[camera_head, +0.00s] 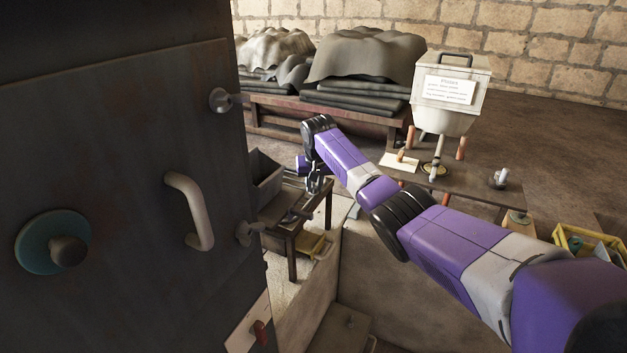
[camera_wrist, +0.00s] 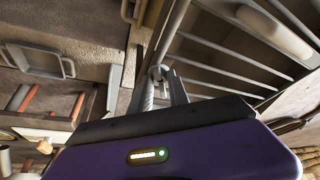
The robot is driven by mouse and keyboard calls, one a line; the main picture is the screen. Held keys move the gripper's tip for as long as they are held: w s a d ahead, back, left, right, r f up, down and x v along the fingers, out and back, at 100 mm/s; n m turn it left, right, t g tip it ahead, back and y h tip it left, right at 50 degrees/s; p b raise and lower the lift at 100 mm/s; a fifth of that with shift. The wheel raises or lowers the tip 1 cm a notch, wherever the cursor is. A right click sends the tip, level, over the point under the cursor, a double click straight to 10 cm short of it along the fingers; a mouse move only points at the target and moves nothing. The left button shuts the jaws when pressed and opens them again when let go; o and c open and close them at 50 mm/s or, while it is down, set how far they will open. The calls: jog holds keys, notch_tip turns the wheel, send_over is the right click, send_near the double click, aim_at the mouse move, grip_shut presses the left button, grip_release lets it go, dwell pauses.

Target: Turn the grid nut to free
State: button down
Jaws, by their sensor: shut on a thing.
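My gripper (camera_wrist: 158,76) reaches in from the bottom of the wrist view, and its two grey fingers are shut on a small grey piece, the grid nut (camera_wrist: 158,70). The fingers hide most of the nut, so its turn position cannot be told. The nut is beside a metal grid (camera_wrist: 225,62) with several parallel bars, on the right of the wrist view. In the head view my gripper (camera_head: 314,184) points down over a low dark bench, and the nut is too small to make out there.
A dark cabinet door (camera_head: 130,130) with a pale handle (camera_head: 190,211) and a teal-rimmed knob (camera_head: 52,242) fills the left. A dark bin (camera_head: 266,178) stands beside my gripper. A white hopper (camera_head: 450,90) is at the back right. A pale low wall (camera_head: 385,280) lies below my arm.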

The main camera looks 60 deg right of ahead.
jog(key=n+y, duration=0.1)
jog(key=n, duration=0.1)
jog(key=shift+s+f+n+t, duration=0.1)
jog(key=shift+s+n+t, duration=0.05)
jog(key=shift+n+t, duration=0.25)
jog(key=n+b, duration=0.1)
jog(key=n, duration=0.1)
jog(key=shift+d+f+n+y, duration=0.1)
jog(key=shift+d+n+y, duration=0.05)
jog(key=shift+n+y, duration=0.25)
jog(key=n+y+b, duration=0.1)
jog(key=n+b, duration=0.2)
jog(key=shift+d+f+t, duration=0.1)
jog(key=shift+t, duration=0.3)
jog(key=n+y+b, duration=0.1)
jog(key=n+b, duration=0.1)
jog(key=b, duration=0.1)
jog(key=shift+n, duration=0.3)
jog(key=shift+r, duration=0.2)
jog(key=c, duration=1.3)
grip_release()
jog(key=shift+r, duration=0.1)
